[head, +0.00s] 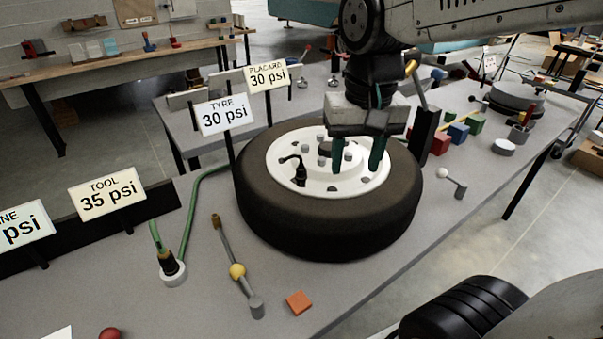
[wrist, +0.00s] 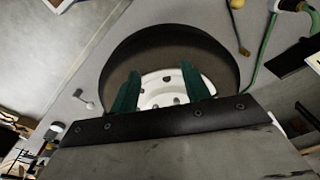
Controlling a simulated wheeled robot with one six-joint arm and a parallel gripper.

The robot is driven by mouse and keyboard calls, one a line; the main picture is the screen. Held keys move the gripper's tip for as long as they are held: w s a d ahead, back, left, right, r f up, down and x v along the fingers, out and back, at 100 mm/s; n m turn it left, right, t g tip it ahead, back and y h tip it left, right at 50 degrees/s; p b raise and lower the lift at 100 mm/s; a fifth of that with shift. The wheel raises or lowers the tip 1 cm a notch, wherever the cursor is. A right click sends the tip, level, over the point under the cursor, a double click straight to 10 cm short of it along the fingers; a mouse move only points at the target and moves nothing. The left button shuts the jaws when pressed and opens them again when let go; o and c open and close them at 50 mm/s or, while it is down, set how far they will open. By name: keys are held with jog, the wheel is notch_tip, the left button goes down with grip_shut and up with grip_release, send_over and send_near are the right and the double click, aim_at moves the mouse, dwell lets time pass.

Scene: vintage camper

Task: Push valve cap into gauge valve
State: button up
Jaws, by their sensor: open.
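A black tyre (head: 260,215) with a white wheel disc (head: 316,187) lies flat on the grey table. A bent black valve stem (head: 294,165) stands at the disc's left side. I cannot tell which part is the gauge valve, nor pick out a valve cap. My gripper (head: 357,160) points down over the right part of the disc, its two green fingers apart with nothing seen held between them. Whether the fingertips touch the disc is unclear. In the wrist view the fingers (wrist: 160,80) spread over the white disc (wrist: 163,91), inside the dark tyre (wrist: 150,45).
A green hose ends in a black fitting (head: 171,264) on a white base. Signs (head: 221,115) stand behind. Coloured blocks (head: 458,133) and a white-ball lever (head: 443,173) are right.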

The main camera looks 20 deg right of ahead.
aim_at(301, 168)
jog(key=w+a+f+m, duration=0.1)
jog(key=w+m, duration=0.1)
jog(key=w, duration=0.3)
jog(key=w+f+m, duration=0.1)
jog(key=w+m, duration=0.1)
jog(key=w, duration=0.4)
jog(key=w+a+f+m, duration=0.1)
jog(key=w+f, duration=0.1)
jog(key=w, duration=0.3)
jog(key=shift+w+a+f+m+g, duration=0.1)
jog(key=shift+w+a+m+g, duration=0.2)
jog(key=shift+w+m+g, duration=0.1)
jog(key=shift+f, duration=1.3)
jog(key=shift+s+f, duration=0.2)
jog(key=shift+f, duration=2.4)
jog(key=c, duration=1)
